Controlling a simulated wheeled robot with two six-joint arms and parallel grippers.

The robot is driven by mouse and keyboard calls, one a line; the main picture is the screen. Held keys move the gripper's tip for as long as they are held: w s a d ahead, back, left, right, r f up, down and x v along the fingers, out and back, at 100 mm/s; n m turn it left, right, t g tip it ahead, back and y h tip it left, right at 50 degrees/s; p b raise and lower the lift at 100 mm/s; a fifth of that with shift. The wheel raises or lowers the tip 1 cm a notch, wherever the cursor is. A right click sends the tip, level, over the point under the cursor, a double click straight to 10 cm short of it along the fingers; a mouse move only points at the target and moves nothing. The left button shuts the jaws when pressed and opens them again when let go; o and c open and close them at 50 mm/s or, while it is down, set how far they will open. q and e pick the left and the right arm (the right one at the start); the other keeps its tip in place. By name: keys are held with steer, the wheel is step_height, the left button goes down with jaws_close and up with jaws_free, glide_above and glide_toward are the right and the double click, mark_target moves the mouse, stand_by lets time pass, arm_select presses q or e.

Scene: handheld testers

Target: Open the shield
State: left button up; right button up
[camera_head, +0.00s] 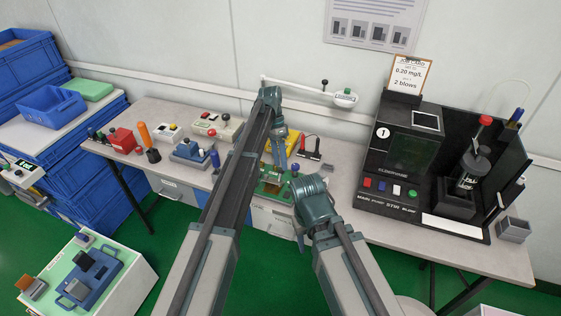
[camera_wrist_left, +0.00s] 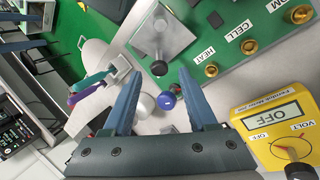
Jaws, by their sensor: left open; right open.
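In the head view the green board (camera_head: 271,188) sits near the table's front edge, partly hidden by my arms. My left gripper (camera_head: 279,160) points down above the board's area. In the left wrist view its open fingers (camera_wrist_left: 160,75) stand either side of the knob's line, with nothing held. My right gripper (camera_head: 299,238) is open, low at the table's front edge, its fingers partly hidden.
A yellow meter (camera_wrist_left: 272,125) reading OFF stands beside the board. Brass terminals (camera_wrist_left: 211,70) rise from the board. A black machine (camera_head: 400,160) stands right of my arms. Several small devices, including a red box (camera_head: 123,140), fill the table's left side.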

arm_select(q)
steer(key=p+v, duration=1)
steer(key=v, duration=0.2)
steer(key=shift+r+p, duration=0.2)
steer(key=shift+p, duration=0.1)
steer(key=shift+a, duration=0.1)
steer(key=shift+s+f, duration=0.15)
steer(key=shift+c, duration=1.4)
steer(key=s+f+m+t+b, duration=0.1)
steer(key=s, duration=0.1)
steer(key=s+a+f+m+t+h+b, duration=0.1)
steer(key=s, duration=0.1)
steer(key=s+f+m+t+b, duration=0.1)
steer(key=s, duration=0.1)
steer(key=shift+s+a+f+h, duration=0.25)
steer(key=shift+f+h, duration=0.1)
steer(key=shift+h, duration=0.05)
jaws_close()
steer(key=s+a+m+t+h+b, duration=0.1)
steer(key=s+a+m+t+b, duration=0.1)
steer(key=s+m+t+b, duration=0.2)
steer(key=shift+s+f+t+h, duration=0.4)
steer(key=shift+s+t, duration=0.8)
steer(key=shift+s, duration=0.35)
